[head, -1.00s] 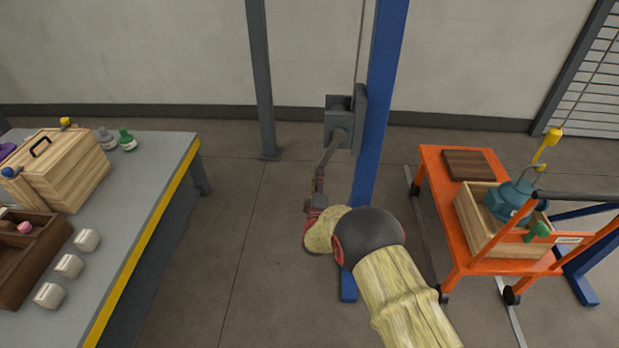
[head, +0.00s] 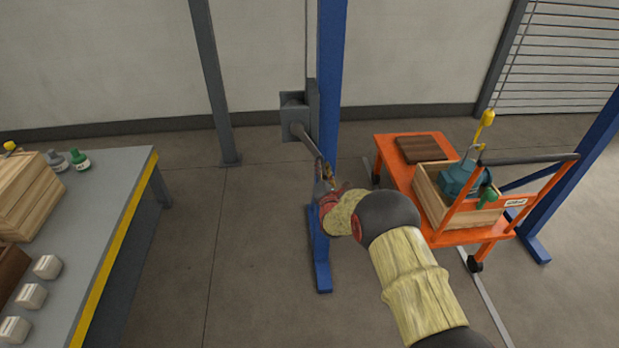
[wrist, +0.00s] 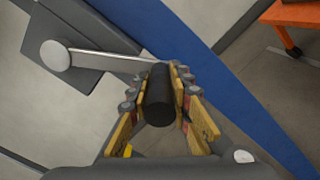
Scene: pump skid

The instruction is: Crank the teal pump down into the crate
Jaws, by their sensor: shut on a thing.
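The teal pump (head: 461,178) hangs from a yellow hook block (head: 485,124) on a line. Its lower part is inside the wooden crate (head: 428,207), below the crate's rim; whether it touches the floor of the crate is hidden. The crate stands on an orange cart. The winch (head: 297,117) is fixed to a blue post, and its crank (head: 308,142) points down and to the right. My gripper (head: 326,183) is at the crank's end. In the wrist view my gripper (wrist: 163,100) is shut around the black crank handle (wrist: 160,96).
The orange cart (head: 390,158) carries a dark wooden board (head: 422,149) and has a dark push bar. The blue post (head: 328,70) stands right behind the crank. A grey workbench (head: 110,200) with a yellow edge is on the left. Clear floor lies between bench and post.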

